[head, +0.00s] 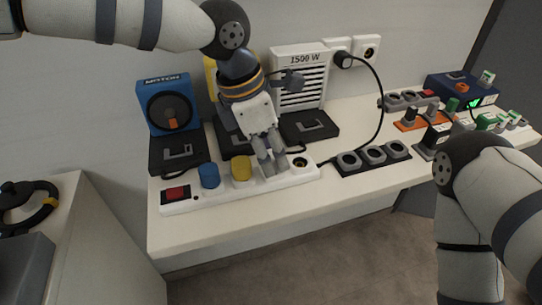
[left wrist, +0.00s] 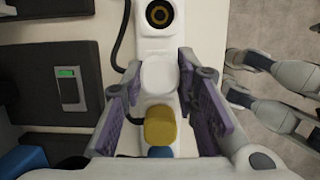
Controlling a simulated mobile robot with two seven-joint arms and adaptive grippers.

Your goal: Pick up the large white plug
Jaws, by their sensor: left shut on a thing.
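The large white plug (left wrist: 160,75) sits in the white power strip (head: 212,195), beside the yellow plug (head: 242,168) and the blue plug (head: 209,176). In the head view my left gripper (head: 272,167) reaches down onto the strip and mostly hides the white plug. In the left wrist view the white plug lies between the purple-padded fingers, and the gripper is shut on it. What looks like my right gripper (left wrist: 237,76) shows at the right of the left wrist view, its fingers apart and empty over the floor.
An empty socket (head: 300,163) is at the strip's right end, a red switch (head: 175,193) at its left. A black socket block (head: 373,158) and a heater (head: 300,77) with a cable are nearby. A blue device (head: 168,104) stands at the back left. Small parts crowd the right.

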